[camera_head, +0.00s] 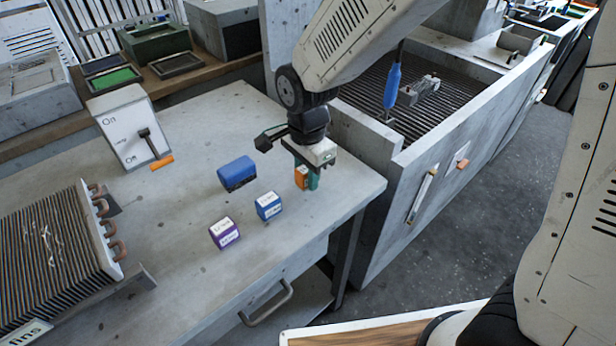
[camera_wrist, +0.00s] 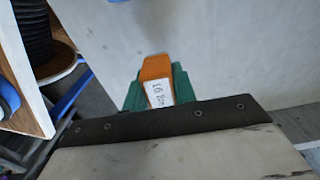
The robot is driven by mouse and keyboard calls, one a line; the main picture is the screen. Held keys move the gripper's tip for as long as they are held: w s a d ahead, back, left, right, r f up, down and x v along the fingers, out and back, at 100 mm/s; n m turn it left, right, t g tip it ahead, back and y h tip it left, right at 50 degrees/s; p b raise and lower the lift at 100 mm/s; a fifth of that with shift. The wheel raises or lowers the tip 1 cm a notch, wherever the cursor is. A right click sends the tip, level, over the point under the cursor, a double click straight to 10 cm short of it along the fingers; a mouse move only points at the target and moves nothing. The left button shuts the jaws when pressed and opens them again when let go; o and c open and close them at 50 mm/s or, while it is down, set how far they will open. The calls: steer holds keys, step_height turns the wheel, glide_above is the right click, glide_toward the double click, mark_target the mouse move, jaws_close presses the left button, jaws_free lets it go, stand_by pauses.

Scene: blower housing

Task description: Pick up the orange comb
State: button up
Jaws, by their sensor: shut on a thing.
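The orange comb (camera_head: 301,178) is a small orange block near the right end of the grey workbench. In the wrist view the orange comb (camera_wrist: 155,70) has a white label with dark print on its end. My gripper (camera_head: 308,180) points down over the bench, with its teal fingers shut on the orange comb. In the wrist view the teal fingers (camera_wrist: 130,95) show on either side of it. The lower part of the comb is partly hidden by the fingers. I cannot tell whether it touches the bench top or is just above it.
A blue block (camera_head: 238,174), a labelled blue block (camera_head: 268,206) and a labelled purple block (camera_head: 224,233) stand left of my gripper. A finned coil (camera_head: 60,250) and a switch box (camera_head: 130,130) with an orange-handled lever are farther left. A walled grate (camera_head: 370,90) lies behind right.

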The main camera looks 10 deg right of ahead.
steer(key=shift+s+a+r, duration=0.1)
steer(key=shift+s+r, duration=0.05)
steer(key=shift+r, duration=0.45)
steer(key=shift+s+r, duration=0.15)
steer(key=shift+r, duration=0.4)
steer(key=s+a+r, duration=0.1)
steer(key=s+a, duration=0.3)
steer(key=s, duration=1.1)
steer(key=shift+r, duration=0.15)
